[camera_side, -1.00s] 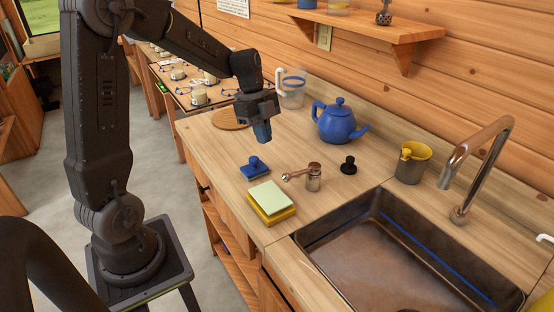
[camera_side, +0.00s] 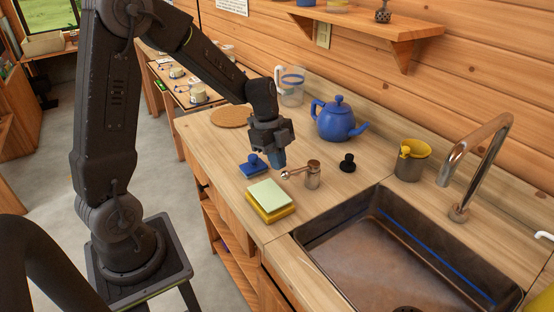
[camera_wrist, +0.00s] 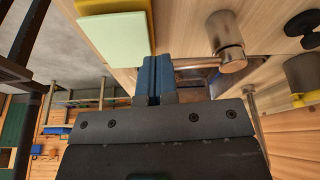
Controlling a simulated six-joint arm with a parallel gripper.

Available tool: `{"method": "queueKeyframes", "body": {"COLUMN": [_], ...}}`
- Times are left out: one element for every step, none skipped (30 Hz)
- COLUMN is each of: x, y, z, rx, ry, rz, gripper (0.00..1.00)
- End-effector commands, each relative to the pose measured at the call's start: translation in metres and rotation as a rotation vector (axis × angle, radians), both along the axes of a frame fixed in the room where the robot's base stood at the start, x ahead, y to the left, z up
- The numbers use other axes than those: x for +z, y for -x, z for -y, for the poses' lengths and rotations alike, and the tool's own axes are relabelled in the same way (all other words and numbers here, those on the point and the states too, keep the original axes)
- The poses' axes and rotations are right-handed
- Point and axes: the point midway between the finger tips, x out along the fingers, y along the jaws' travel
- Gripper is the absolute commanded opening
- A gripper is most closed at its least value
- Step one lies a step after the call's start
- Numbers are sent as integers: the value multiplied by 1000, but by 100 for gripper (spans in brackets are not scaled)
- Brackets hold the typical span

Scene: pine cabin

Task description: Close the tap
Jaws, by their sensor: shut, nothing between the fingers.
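The tap (camera_side: 313,178) is a small copper-coloured post on the wooden counter. Its lever (camera_side: 297,173) points left and ends in a knob. The tap's post also shows in the wrist view (camera_wrist: 225,32), right of my fingers. My gripper (camera_side: 277,162) is shut and empty, its blue fingertips pointing down close to the lever's knob end, on its far-left side. I cannot tell whether they touch. In the wrist view the shut fingertips (camera_wrist: 157,72) hide part of what lies beyond them.
A yellow and pale green sponge stack (camera_side: 270,198) lies in front of the tap. A blue stamp-like block (camera_side: 251,170) sits left of my fingers. A black knob (camera_side: 347,164) and blue teapot (camera_side: 338,120) stand behind. The sink (camera_side: 385,262) and its spout (camera_side: 485,150) are to the right.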

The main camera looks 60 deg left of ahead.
Motion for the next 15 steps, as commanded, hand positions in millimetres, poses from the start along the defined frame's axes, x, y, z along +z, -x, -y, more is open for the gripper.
{"method": "queueKeyframes", "body": {"x": [0, -1, -1, -1, -1, -2, -2, -2, -2, -2, -2, -2, -2, -2, -2], "y": [0, 1, 1, 1, 1, 1, 1, 1, 1, 1, 1, 1, 2, 2, 2], "z": [5, 8, 12, 14, 14, 14, 14, 14, 14, 14, 14, 14, 13, 12, 10], "rx": [-3, -3, -3, -3, -3, -2, -2, -1, -1, -1, -1, -1, -1, 0, 1], "ry": [0, 1, 1, 1, 1, 1, 1, 1, 1, 1, 2, 2, 2, 2, 2], "rz": [0, -1, -1, -1, -1, -1, -1, -3, -3, -3, -4, -4, -4, -4, -4], "gripper": [0, 0, 0, 0, 0, 0, 0, 0, 0, 0, 0, 0, 0, 0, 0]}}
